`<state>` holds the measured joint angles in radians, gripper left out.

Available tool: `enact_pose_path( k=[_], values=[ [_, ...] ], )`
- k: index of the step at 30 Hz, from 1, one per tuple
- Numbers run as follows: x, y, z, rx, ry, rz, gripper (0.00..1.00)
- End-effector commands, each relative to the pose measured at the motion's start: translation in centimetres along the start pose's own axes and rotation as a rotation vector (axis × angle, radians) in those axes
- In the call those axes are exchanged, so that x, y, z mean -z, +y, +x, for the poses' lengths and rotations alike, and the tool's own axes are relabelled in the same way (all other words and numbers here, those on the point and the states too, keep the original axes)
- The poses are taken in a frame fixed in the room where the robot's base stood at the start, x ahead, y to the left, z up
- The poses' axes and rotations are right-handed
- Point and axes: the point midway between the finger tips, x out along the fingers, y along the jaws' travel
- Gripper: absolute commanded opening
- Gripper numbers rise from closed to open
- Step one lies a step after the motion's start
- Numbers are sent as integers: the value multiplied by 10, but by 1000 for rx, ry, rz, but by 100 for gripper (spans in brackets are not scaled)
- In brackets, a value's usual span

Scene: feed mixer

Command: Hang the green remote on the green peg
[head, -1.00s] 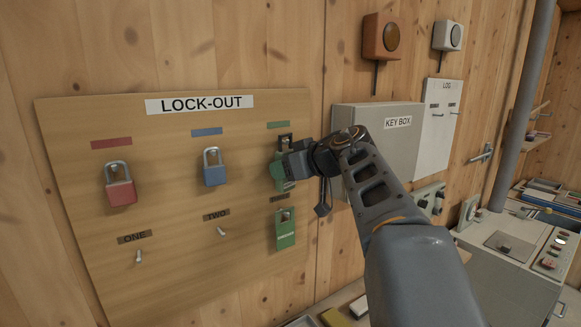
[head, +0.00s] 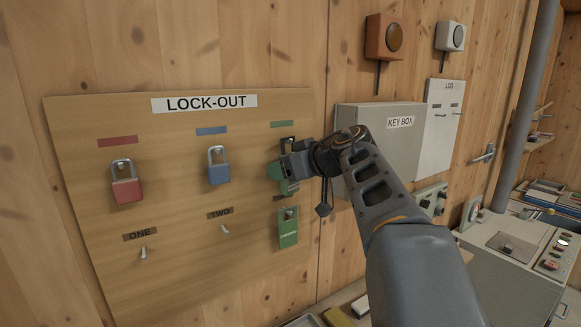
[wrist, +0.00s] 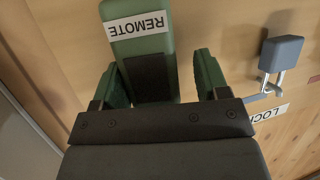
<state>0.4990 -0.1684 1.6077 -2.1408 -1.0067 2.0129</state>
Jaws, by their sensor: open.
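The green remote (wrist: 145,38), with a white REMOTE label upside down and a dark lower panel, shows in the wrist view between my gripper's spread fingers. In the head view, part of the green remote (head: 274,172) shows beside my gripper (head: 291,165), close to the board under the green strip (head: 282,124). My gripper is open, its green-padded fingers (wrist: 163,82) standing on either side of the remote with gaps. The green peg is hidden behind the remote and gripper, so I cannot tell whether the remote hangs on it.
The grey key box (head: 385,150) stands out close to the right of my wrist.

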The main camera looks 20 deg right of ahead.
Motion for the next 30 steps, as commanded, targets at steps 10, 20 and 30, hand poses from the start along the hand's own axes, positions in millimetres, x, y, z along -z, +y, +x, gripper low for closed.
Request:
enact_pose_path(
  k=[10,20,30],
  values=[
    [-6,6,1,-8,-8,12,81],
    [-4,0,-54,-10,2,4,81],
    [-2,-6,-119,-7,5,-3,81]
  ],
)
